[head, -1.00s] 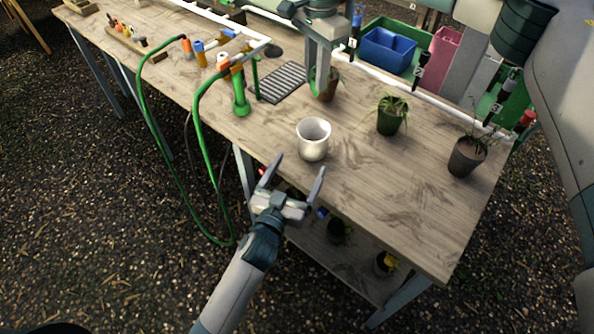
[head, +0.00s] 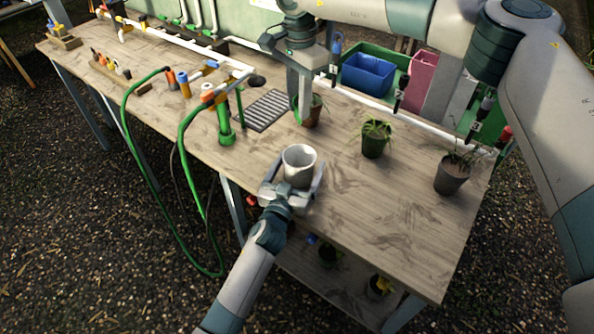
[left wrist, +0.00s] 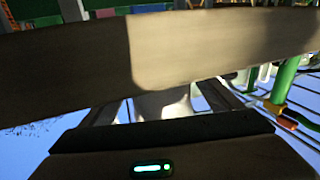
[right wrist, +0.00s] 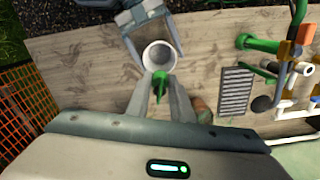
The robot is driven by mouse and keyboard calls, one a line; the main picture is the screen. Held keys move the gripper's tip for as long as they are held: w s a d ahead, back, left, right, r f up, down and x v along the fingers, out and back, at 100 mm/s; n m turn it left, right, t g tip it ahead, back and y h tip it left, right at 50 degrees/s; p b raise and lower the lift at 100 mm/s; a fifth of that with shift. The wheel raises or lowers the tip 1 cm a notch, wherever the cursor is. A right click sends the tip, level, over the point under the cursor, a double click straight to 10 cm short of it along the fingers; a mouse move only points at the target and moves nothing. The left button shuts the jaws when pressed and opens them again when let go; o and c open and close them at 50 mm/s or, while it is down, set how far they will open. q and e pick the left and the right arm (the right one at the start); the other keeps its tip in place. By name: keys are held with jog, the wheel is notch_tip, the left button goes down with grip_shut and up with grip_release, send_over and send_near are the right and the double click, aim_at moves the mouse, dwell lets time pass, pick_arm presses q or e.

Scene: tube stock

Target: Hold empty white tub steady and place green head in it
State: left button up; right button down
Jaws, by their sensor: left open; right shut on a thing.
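The white tub (head: 299,166) stands upright near the table's front edge; its inside looks empty in the right wrist view (right wrist: 159,56). My left gripper (head: 291,186) is open, with one finger on each side of the tub; I cannot tell whether they touch it. The tub is partly hidden in the left wrist view (left wrist: 163,104). My right gripper (right wrist: 160,92) is shut on the green head (right wrist: 159,86), which overlaps the tub's rim in that view. In the head view the right gripper (head: 303,108) is behind the tub, before a potted plant, and the head is hardly visible.
Potted plants stand behind and right of the tub: one brown pot (head: 312,117), one green pot (head: 374,140), one dark pot (head: 452,174). A grey grate (head: 264,111) and green standpipe (head: 225,122) with hose are to the left. The table's front right is clear.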

pick_arm(q)
jog(key=shift+c, duration=0.4)
jog(key=c, duration=1.1)
pick_arm(e)
jog(key=shift+f, duration=0.1)
notch_tip(320, 180, down, 13)
jog(key=shift+r, duration=0.2)
dwell(0.6)
jog(key=c, duration=1.5)
grip_release()
